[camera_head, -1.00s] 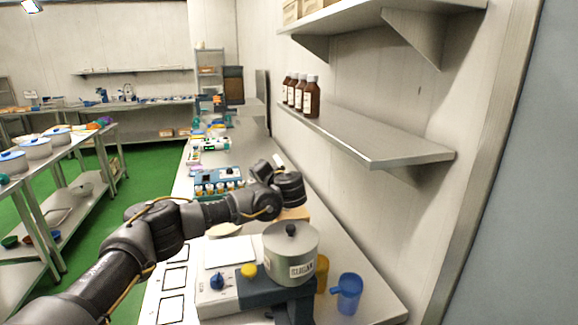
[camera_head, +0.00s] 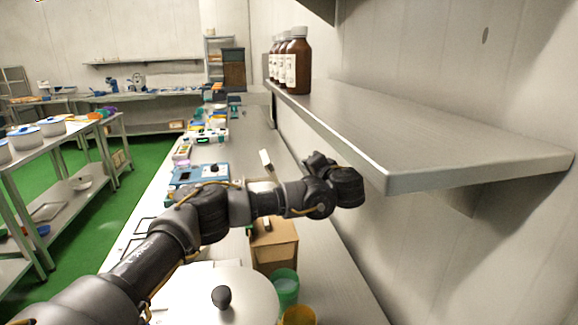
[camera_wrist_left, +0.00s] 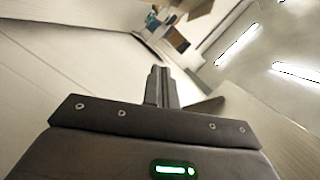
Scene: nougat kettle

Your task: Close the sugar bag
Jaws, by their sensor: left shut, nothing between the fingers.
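No sugar bag can be made out for certain. A round pale lid with a black knob (camera_head: 222,297) is at the bottom of the head view; the body under it is cut off. Behind it on the counter stands a brown box or bag (camera_head: 273,247); I cannot tell which, and its top is partly hidden by my arm. My left arm reaches across above it, with the wrist near the wall shelf's front edge. In the left wrist view my left gripper (camera_wrist_left: 160,86) has its fingers together and empty, with nothing touching them.
A metal wall shelf (camera_head: 400,130) with several brown bottles (camera_head: 290,62) juts out at right, close to my wrist. A green cup (camera_head: 285,287) and a yellow cup (camera_head: 298,316) stand beside the lid. A blue device (camera_head: 200,174) sits farther back on the counter.

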